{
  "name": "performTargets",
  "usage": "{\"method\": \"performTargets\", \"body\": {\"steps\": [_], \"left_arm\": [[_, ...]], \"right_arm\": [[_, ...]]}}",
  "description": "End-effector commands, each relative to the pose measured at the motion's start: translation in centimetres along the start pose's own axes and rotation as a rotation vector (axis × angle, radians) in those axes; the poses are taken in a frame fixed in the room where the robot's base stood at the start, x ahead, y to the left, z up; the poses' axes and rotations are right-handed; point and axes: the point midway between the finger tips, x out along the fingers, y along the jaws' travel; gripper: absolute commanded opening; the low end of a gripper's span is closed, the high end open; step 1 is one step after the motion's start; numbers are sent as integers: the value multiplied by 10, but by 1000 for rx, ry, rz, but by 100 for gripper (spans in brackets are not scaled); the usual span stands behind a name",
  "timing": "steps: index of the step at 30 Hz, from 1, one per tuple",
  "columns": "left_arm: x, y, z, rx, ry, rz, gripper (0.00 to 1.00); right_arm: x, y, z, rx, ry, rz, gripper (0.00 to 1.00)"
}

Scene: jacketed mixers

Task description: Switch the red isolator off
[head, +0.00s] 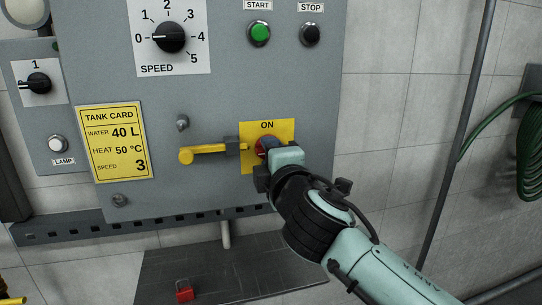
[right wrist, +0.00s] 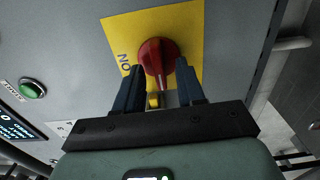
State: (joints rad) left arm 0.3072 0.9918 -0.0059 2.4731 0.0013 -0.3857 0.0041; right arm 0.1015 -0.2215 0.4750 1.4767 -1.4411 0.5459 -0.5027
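The red isolator is a rotary knob (right wrist: 157,58) on a yellow plate (head: 283,130) marked ON, low on the grey panel. In the head view my right gripper (head: 264,164) is at the knob and hides most of it; only a bit of red shows. In the right wrist view the two dark fingers of my right gripper (right wrist: 162,88) stand apart, one on each side of the knob's handle, with gaps beside it. Whether they touch the knob I cannot tell. My left gripper is not in view.
A yellow bar (head: 205,150) with a dark block reaches the yellow plate from the left. A speed dial (head: 171,37), green START button (head: 260,33), black STOP button (head: 310,34) and yellow tank card (head: 114,142) are on the panel. A red padlock (head: 185,291) lies below on dark matting.

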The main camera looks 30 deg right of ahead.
Motion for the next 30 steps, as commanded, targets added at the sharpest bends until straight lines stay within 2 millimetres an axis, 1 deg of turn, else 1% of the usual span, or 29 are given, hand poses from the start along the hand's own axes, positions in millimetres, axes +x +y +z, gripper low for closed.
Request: {"method": "performTargets", "body": {"steps": [7,11,14,21,24,27,30], "left_arm": [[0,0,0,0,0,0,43],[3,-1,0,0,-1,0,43],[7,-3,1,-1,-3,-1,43],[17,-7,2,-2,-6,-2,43],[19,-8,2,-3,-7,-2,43],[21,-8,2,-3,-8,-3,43],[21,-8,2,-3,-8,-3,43]], "right_arm": [[-1,0,0,2,0,0,38],[-11,1,0,2,0,2,38],[-28,0,0,2,1,4,38],[-83,0,0,2,0,4,38],[-103,0,0,1,0,4,38],[-118,0,0,2,1,2,38],[-128,0,0,1,1,1,38]]}}
